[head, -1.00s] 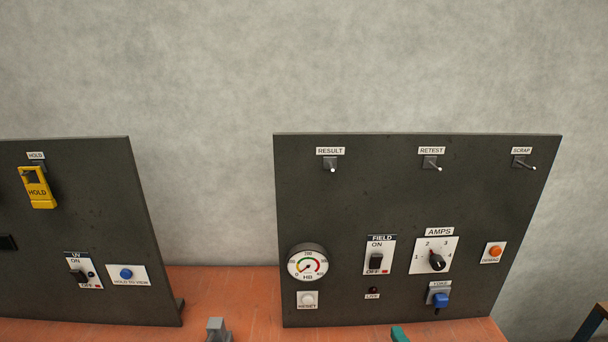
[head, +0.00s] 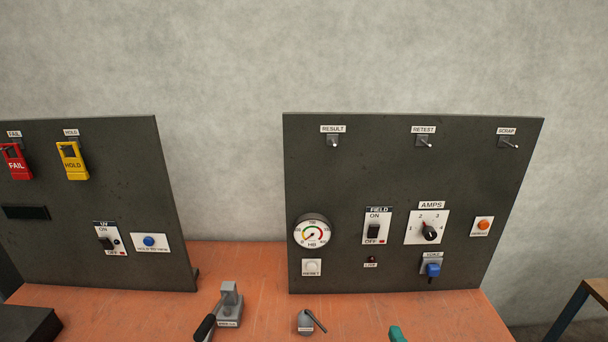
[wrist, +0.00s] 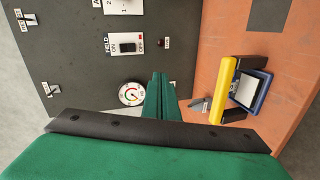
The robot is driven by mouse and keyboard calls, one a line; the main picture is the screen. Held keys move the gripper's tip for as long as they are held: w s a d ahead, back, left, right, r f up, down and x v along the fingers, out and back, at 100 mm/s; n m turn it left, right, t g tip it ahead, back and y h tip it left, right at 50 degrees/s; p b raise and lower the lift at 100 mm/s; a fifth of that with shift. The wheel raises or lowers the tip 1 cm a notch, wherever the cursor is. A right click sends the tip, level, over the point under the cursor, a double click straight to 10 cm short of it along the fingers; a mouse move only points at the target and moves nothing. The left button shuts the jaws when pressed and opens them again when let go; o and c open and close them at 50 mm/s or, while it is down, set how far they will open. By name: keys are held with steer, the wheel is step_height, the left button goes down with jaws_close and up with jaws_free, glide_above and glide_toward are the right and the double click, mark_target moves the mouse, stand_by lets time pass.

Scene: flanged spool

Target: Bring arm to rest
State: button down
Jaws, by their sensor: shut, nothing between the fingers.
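My gripper (wrist: 160,97) shows in the wrist view as two green fingers pressed together, with nothing between them. They point toward the dark panel (wrist: 75,60) and overlap the bench edge of it in the picture. In the head view only a small teal tip (head: 397,333), which looks like my gripper, shows at the bottom edge. The rest of my arm is out of that view. I cannot tell how far the fingertips are from the panel. No flanged spool can be made out in either view.
The right panel (head: 400,190) carries pegs, a gauge (head: 313,232) and switches. The left panel (head: 90,205) holds red FAIL (head: 15,163) and yellow HOLD (head: 72,162) tags. A grey lever fixture (head: 229,303) stands on the orange bench (head: 260,265). A yellow-and-blue item (wrist: 243,90) lies there too.

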steer(key=s+a+f+m+h, duration=0.2)
steer(key=s+a+f+m, duration=0.9)
steer(key=f, duration=0.4)
steer(key=s+a+m+y, duration=0.1)
steer(key=s+a, duration=0.3)
steer(key=s, duration=0.6)
steer(key=s+a+m+y, duration=0.1)
steer(key=s+a+m, duration=0.3)
steer(key=s, duration=0.6)
steer(key=shift+s+a+r, duration=0.15)
steer(key=shift+a+r, duration=0.1)
steer(key=shift+a, duration=0.3)
steer(key=shift+s, duration=0.1)
